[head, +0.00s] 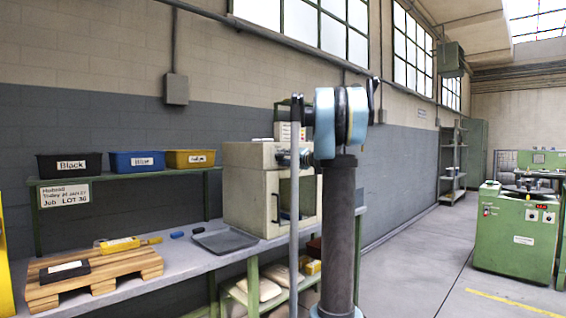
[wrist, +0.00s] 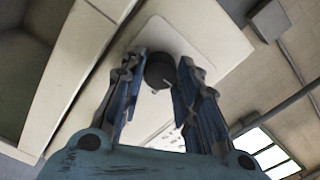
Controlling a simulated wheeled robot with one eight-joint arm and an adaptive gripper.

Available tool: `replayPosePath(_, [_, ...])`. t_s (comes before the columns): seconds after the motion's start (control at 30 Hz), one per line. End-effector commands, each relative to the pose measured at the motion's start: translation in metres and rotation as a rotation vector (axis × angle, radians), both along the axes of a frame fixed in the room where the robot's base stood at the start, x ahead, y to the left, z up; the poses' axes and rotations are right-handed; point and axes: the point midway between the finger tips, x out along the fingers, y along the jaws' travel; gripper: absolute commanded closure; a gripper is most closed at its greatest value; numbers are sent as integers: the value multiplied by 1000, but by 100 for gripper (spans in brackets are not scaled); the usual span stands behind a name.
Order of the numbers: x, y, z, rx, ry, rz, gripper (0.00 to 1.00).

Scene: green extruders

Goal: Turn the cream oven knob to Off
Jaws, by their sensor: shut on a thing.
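The cream oven (head: 246,190) stands on the grey bench, its front facing right. Its dark round knob (wrist: 160,68) shows in the wrist view on a pale panel (wrist: 196,30), with a small light mark at its lower edge. My gripper (wrist: 160,80) has one finger on each side of the knob and is shut on it. Printed text on the panel below the knob is partly hidden and too small to read. In the head view my arm covers the right of the oven, and the knob cannot be made out there.
The bench (head: 200,262) holds a grey tray (head: 224,241) and a wooden pallet (head: 95,272) left of the oven. Black (head: 69,166), blue (head: 137,161) and yellow (head: 190,158) bins stand on a shelf. The floor at right is clear before a green machine (head: 516,235).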

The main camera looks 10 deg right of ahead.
Motion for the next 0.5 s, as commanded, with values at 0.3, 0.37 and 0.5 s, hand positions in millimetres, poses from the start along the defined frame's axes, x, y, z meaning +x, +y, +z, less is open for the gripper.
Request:
replayPosePath(0.3, [1,-2,-1,-53,-35,-5,94])
replayPosePath(0.37, [1,-2,-1,-55,-36,-5,94])
replayPosePath(0.5, [1,-2,-1,-55,-36,-5,94])
